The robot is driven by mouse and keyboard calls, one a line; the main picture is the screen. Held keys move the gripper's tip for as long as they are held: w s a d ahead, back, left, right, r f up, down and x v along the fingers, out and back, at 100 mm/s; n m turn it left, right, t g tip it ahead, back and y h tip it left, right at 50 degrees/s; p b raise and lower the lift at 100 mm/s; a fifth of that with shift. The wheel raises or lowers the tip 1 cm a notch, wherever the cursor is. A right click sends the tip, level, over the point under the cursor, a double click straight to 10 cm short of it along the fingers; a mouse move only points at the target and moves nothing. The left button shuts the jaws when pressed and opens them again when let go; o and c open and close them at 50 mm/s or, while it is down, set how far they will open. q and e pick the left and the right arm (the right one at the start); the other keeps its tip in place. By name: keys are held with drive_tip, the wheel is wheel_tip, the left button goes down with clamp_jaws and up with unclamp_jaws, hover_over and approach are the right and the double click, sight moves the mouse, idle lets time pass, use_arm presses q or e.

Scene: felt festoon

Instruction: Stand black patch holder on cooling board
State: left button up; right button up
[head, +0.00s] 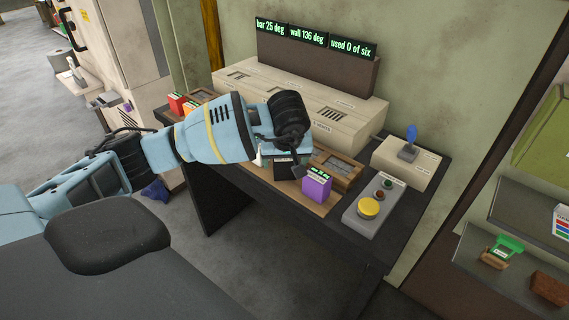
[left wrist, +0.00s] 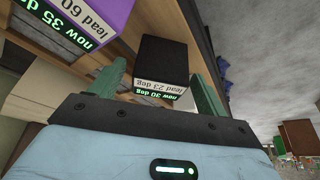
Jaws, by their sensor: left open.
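The black patch holder (left wrist: 164,60) is a dark block labelled "lead 23 deg" and "now 30 deg" in the left wrist view. My left gripper (left wrist: 160,85) is open, its two green fingers one on each side of the holder, with gaps visible. In the head view the left gripper (head: 279,164) is over the table, and the black holder (head: 286,169) is mostly hidden by it. A brown wooden board (head: 325,208) runs along the table's front; I cannot tell if this is the cooling board. My right gripper is not in view.
A purple holder (head: 317,184) stands close to the right of the black one. Red (head: 177,104) and orange holders stand at the left. The beige machine (head: 330,113) is behind. A yellow button (head: 369,207) and a blue-handled lever (head: 411,133) are at the right.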

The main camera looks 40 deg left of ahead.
use_arm(q)
drive_tip(key=v, duration=0.9)
drive_tip(key=shift+r, duration=0.3)
drive_tip(key=shift+s, duration=0.15)
